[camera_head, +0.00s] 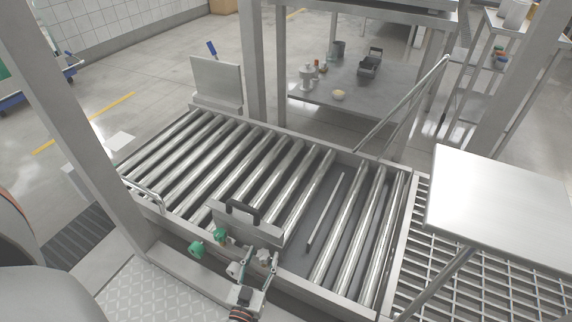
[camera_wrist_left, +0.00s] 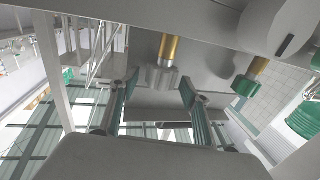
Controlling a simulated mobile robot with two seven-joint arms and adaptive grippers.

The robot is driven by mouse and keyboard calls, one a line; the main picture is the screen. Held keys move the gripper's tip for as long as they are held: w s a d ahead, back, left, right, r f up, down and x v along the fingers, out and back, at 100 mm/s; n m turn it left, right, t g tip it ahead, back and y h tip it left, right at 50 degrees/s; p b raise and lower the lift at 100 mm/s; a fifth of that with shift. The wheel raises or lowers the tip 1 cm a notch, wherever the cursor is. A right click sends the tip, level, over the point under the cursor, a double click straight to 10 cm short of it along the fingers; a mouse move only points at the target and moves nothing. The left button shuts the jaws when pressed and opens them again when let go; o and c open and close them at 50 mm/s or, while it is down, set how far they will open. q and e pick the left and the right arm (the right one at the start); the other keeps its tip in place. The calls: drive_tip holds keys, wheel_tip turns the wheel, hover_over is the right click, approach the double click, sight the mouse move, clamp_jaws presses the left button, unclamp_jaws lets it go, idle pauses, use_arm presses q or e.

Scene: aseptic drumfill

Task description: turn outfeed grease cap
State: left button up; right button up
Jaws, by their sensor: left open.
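A grey cap on a brass stem (camera_wrist_left: 163,78) shows in the left wrist view, ahead of and between my left gripper's fingertips (camera_wrist_left: 158,88). The fingers stand apart on either side of it, and I see no contact. A green cap on a brass stem (camera_wrist_left: 245,86) is to its right. In the head view, my left gripper (camera_head: 252,264) is open at the conveyor's front side. Two green caps or knobs, one at the left (camera_head: 196,249) and one higher (camera_head: 220,235), are left of it. No label shows which cap is the outfeed one. My right gripper is not in view.
The roller conveyor (camera_head: 320,165) lies just behind the gripper, with a plate and dark handle (camera_head: 242,212) at its front edge. A steel post (camera_head: 75,120) stands at the left. A raised steel shelf (camera_head: 500,205) and floor grating (camera_head: 500,285) are at the right.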

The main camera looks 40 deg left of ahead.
use_arm(q)
drive_tip(key=shift+a+h, duration=0.1)
drive_tip(key=shift+h, duration=0.2)
drive_tip(key=m+t+h, duration=0.1)
drive_tip(key=m+h, duration=0.1)
drive_tip(key=h, duration=0.1)
drive_tip(key=shift+a, duration=0.15)
drive_tip(key=m+h, duration=0.2)
drive_tip(key=shift+t+h, duration=0.3)
drive_tip(key=shift+h, duration=0.1)
drive_tip(key=shift+s+m+h, duration=0.3)
drive_tip(key=s+p, duration=0.1)
drive_tip(key=s, duration=0.6)
drive_tip(key=w+d+m+g+h+p, duration=0.2)
drive_tip(key=w+d+m+g+h, duration=0.1)
drive_tip(key=d+m, duration=0.4)
drive_tip(key=w+d+m+g+h+p, duration=0.3)
drive_tip(key=d+m+g, duration=0.3)
drive_tip(key=d, duration=0.6)
drive_tip(key=shift+m, duration=0.7)
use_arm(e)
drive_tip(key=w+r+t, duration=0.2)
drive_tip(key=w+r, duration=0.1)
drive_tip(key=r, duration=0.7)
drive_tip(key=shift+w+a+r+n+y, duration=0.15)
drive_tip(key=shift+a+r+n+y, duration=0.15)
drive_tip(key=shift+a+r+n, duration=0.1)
use_arm(q)
drive_tip(key=shift+s+f, duration=0.1)
drive_tip(key=shift+f, duration=0.05)
